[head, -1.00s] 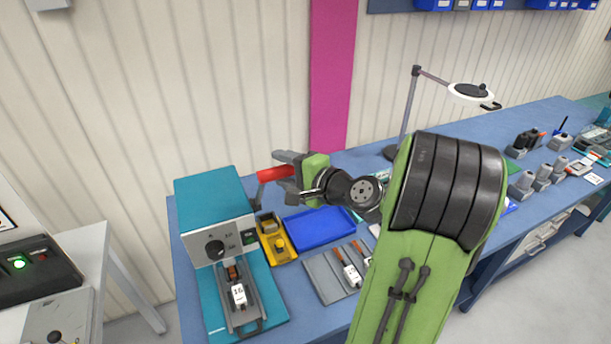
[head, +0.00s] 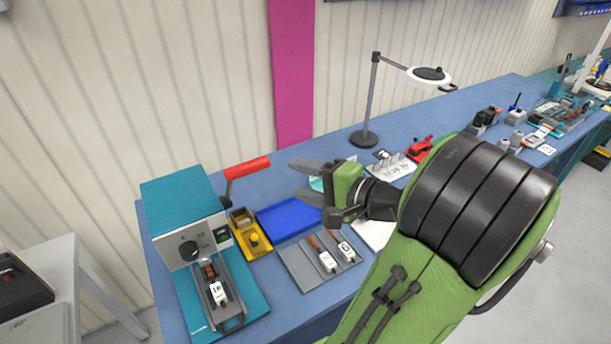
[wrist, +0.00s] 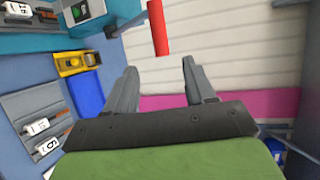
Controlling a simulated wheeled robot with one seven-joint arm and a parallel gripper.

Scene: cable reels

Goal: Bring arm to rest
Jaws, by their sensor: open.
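My gripper (head: 306,180) is open and empty above the blue bench, to the right of the red lever handle (head: 247,168) of the teal machine. It also shows in the wrist view (wrist: 158,82), with its two fingers apart and nothing between them. The red handle (wrist: 158,28) appears beyond the fingertips there, apart from them. My green and black arm reaches in from the lower right in the head view.
The teal machine (head: 180,205) stands at the bench's left end, holding a tagged piece (head: 217,292). Nearby are a yellow block (head: 251,235), a blue tray (head: 289,215) and a grey tray (head: 302,272) with two tagged pieces. A magnifier lamp (head: 364,138) stands behind.

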